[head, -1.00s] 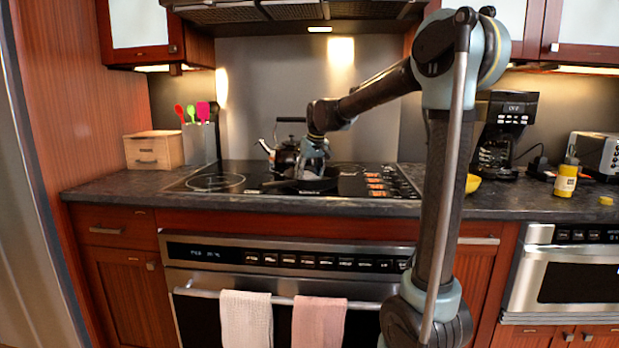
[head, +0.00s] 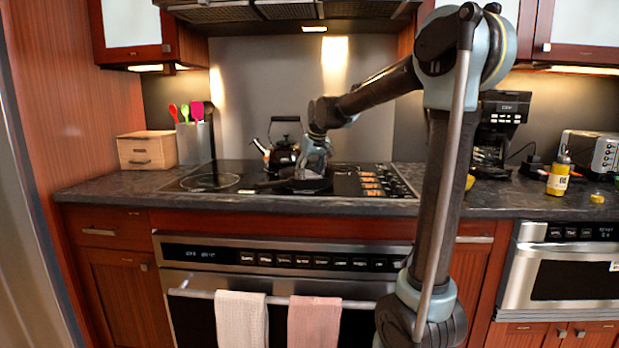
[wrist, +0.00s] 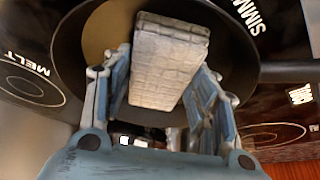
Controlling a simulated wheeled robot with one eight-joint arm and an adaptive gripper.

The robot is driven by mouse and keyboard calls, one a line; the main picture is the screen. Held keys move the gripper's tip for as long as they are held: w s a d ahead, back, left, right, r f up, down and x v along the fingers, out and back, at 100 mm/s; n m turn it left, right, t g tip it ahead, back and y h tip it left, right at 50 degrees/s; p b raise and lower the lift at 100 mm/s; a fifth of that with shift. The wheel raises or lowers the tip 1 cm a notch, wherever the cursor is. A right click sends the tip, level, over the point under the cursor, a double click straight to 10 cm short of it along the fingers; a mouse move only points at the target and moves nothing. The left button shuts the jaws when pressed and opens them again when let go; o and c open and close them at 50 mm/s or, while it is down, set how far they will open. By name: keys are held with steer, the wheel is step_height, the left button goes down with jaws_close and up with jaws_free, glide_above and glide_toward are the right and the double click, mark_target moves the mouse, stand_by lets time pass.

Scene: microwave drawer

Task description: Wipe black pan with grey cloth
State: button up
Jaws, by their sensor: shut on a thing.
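The black pan (head: 270,185) sits on the cooktop, and in the wrist view its round inside (wrist: 238,75) fills much of the picture. A tan patch (wrist: 105,30) shows on the pan's inner surface. My gripper (wrist: 158,82) is shut on the grey cloth (wrist: 170,55), which looks like a folded, pale, textured block between the two fingers. The cloth is over the pan; whether it presses on the surface I cannot tell. In the head view my gripper (head: 312,172) is low over the pan and hides part of it.
A kettle (head: 282,153) stands just behind the pan. White (head: 241,318) and pink (head: 314,320) towels hang on the oven handle. A utensil holder (head: 194,143) and wooden box (head: 147,149) stand left; a coffee maker (head: 500,125) and yellow bottle (head: 558,178) stand right.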

steer(key=shift+r, duration=0.2)
steer(key=shift+w, duration=0.1)
steer(key=shift+w+a+r, duration=0.1)
steer(key=shift+w+a, duration=0.2)
steer(key=shift+w, duration=0.4)
steer(key=shift+r, duration=2.7)
steer(key=shift+d, duration=0.1)
steer(key=shift+d, duration=4.45)
steer(key=shift+a, duration=0.1)
